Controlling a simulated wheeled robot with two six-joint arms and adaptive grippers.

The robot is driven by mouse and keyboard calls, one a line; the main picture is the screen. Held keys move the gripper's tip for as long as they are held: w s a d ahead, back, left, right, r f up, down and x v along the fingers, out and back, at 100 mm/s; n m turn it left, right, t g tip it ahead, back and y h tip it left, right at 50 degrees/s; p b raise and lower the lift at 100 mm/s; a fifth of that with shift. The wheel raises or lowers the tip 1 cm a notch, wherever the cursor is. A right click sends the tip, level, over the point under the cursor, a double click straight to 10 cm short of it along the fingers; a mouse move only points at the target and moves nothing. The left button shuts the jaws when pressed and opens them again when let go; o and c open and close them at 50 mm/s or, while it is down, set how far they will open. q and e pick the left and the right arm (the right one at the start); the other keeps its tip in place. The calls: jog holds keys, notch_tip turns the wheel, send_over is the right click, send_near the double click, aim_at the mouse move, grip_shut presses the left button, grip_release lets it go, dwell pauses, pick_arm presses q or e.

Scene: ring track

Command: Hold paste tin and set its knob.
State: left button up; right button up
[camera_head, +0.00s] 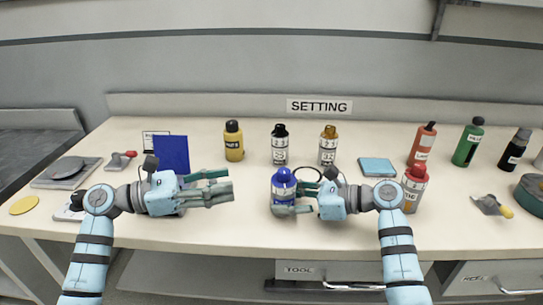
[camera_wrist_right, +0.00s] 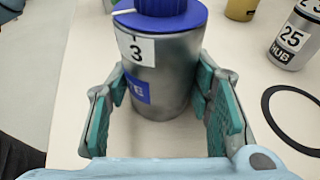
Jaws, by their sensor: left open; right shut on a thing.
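The paste tin is a grey metal can (camera_head: 283,190) with a blue knob on top, standing upright on the bench in the middle of the head view. In the right wrist view the tin (camera_wrist_right: 165,75) shows a white label with a 3 and part of a blue label; its blue knob (camera_wrist_right: 160,14) is cut by the top edge. My right gripper (camera_head: 296,208) is shut on the tin, with a finger on each side of its body. My left gripper (camera_head: 226,183) is open and empty, to the left of the tin and apart from it.
Behind stand a yellow bottle (camera_head: 233,141), a black-capped can (camera_head: 280,145) and an orange-capped can (camera_head: 328,146). A black ring (camera_wrist_right: 295,120) lies beside the tin. A red-capped bottle (camera_head: 414,188) stands near my right arm. A blue panel (camera_head: 172,153) stands behind my left gripper.

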dwell(0.8)
jog(key=o, duration=0.9)
jog(key=shift+o, duration=0.2)
